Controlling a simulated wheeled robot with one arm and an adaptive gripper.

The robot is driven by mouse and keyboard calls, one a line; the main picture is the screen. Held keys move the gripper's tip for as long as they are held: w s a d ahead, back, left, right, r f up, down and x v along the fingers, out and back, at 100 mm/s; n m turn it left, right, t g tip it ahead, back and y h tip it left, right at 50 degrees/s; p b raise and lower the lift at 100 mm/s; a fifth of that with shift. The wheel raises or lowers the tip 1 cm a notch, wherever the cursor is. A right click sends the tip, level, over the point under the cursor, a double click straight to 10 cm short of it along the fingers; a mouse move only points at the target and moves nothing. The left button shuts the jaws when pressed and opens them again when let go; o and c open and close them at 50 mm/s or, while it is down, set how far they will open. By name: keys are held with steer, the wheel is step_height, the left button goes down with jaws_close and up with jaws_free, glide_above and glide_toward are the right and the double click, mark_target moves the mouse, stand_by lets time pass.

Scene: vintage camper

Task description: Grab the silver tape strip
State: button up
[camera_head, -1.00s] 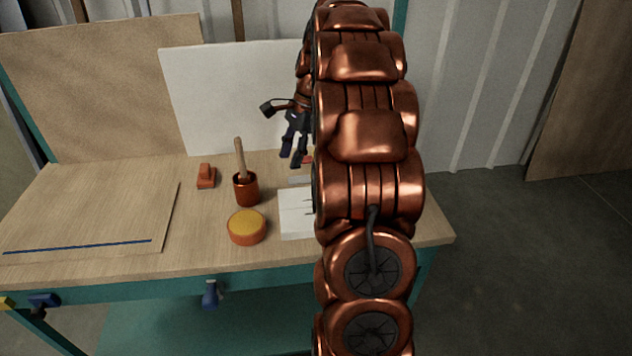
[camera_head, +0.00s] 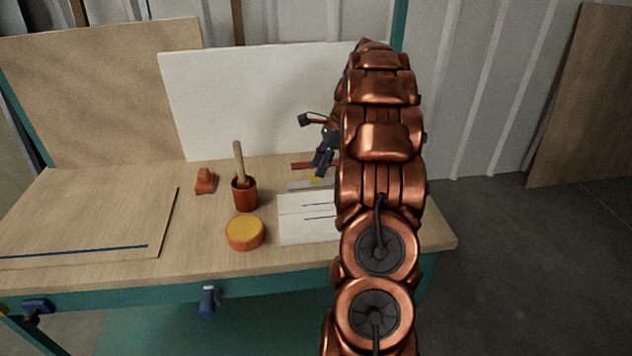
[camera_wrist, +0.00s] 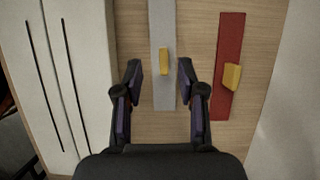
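The silver tape strip (camera_wrist: 163,88) is a flat grey strip on the wooden bench, with a small yellow block (camera_wrist: 164,62) on it in the wrist view. In the head view the silver strip (camera_head: 300,186) shows behind the white panel, its right part hidden by my arm. My gripper (camera_wrist: 161,68) is open and empty, with its fingers on either side of the strip in the wrist view. In the head view my gripper (camera_head: 321,164) is over the back of the bench; its height above the strip is hard to tell.
A red strip (camera_wrist: 228,65) with a yellow block (camera_wrist: 232,77) lies right of the silver strip. A white slotted panel (camera_head: 305,229) lies left of it in the wrist view. An orange cup (camera_head: 245,196) with a stick and a yellow-topped round tin (camera_head: 245,232) stand nearby.

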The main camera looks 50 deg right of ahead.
mark_target(315, 179)
steer(key=x, duration=0.4)
steer(key=shift+d+f, duration=0.2)
steer(key=shift+c, duration=0.4)
steer(key=c, duration=0.5)
steer(key=shift+c, duration=0.3)
